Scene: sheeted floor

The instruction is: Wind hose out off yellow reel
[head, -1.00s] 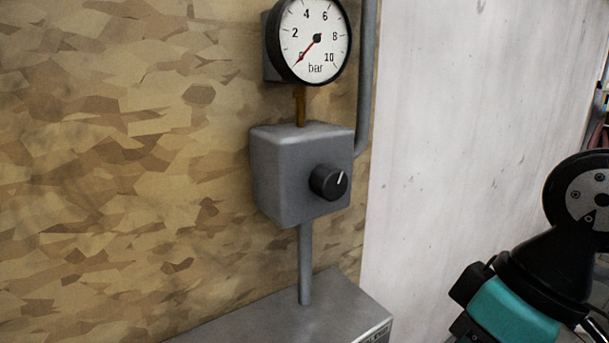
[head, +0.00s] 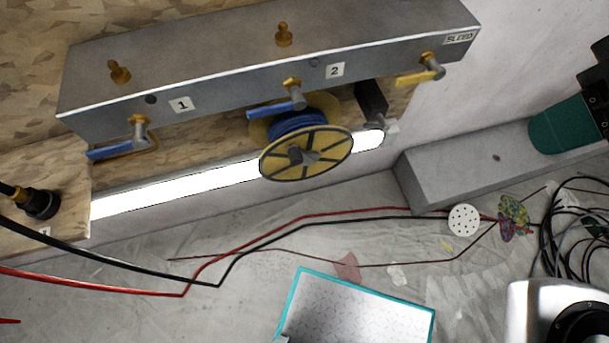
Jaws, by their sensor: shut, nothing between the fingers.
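The yellow reel (head: 333,161) is mounted below the grey manifold box, in the upper middle of the head view. I see no loose hose end; the underside and back of the reel are hidden. Teal and black parts of my arm show at the right edge, well apart from the reel. My gripper is not in view.
The grey manifold (head: 230,92) above has blue-handled valves, a yellow-handled valve (head: 415,77) and brass fittings. A grey ledge (head: 480,165) lies right. Red and black cables (head: 330,213) cross the floor. A teal-edged panel (head: 355,310) lies in front.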

